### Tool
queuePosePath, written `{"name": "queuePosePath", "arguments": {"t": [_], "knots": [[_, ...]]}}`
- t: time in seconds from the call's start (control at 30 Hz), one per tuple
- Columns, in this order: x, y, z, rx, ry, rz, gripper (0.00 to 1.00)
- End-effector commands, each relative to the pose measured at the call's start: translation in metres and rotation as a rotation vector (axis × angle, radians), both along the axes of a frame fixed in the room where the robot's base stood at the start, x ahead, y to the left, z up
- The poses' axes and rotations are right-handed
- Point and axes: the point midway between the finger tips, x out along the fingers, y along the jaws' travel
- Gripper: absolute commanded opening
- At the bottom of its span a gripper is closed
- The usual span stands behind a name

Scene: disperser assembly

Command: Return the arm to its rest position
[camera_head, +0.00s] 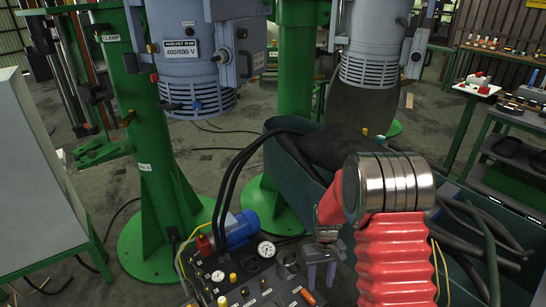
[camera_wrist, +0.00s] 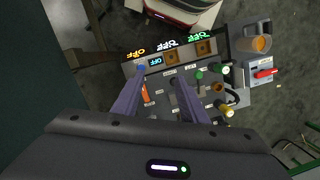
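My gripper (camera_head: 320,284) hangs low in the head view, pointing down beside the red sleeve and metal joint of my arm. In the wrist view its two fingers (camera_wrist: 161,78) stand apart with nothing held between them. Beyond the fingertips lies a dark control panel (camera_wrist: 188,98) with small knobs, buttons and lit displays reading OFF. The fingers hide part of it. I cannot tell how far the tips are from the panel.
In the head view, a gauge panel (camera_head: 237,290) with a blue motor (camera_head: 238,230) is left of my gripper. A green trough (camera_head: 290,160) with dark hoses lies behind my arm. Green columns (camera_head: 160,190) carry grey-blue machines (camera_head: 205,55). Benches (camera_head: 515,100) stand right.

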Motion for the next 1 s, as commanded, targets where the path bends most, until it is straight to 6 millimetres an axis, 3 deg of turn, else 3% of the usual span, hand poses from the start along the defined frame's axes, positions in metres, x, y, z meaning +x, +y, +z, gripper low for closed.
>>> {"name": "queuePosePath", "arguments": {"t": [0.4, 1.0], "knots": [[-0.027, 0.0, 0.071, -0.009, -0.041, -0.06, 0.39], [-0.073, -0.001, 0.157, -0.015, -0.116, -0.131, 0.39]]}}
